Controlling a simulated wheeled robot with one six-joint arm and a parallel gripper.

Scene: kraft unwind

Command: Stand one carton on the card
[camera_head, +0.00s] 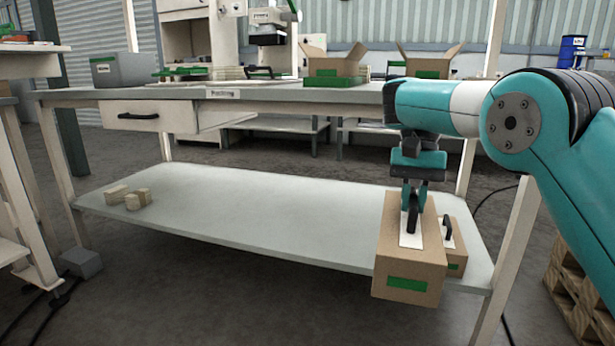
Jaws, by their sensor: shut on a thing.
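My gripper (412,212) points down and is shut on the dark handle on top of a brown carton (408,262). This carton has a white strip on top and a green label on its front. It hangs upright at the front right of the lower shelf, its lower end overlapping the shelf's front edge in the picture. I cannot tell its height above the shelf. A second carton (457,245) with a dark handle is right behind it, partly hidden, at the shelf's right end. I cannot clearly make out a card; the held carton hides part of the shelf.
The worktop above carries a grey bin (118,70) and open boxes (333,64). A drawer (150,116) hangs under it. A pallet (580,290) stands at right.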

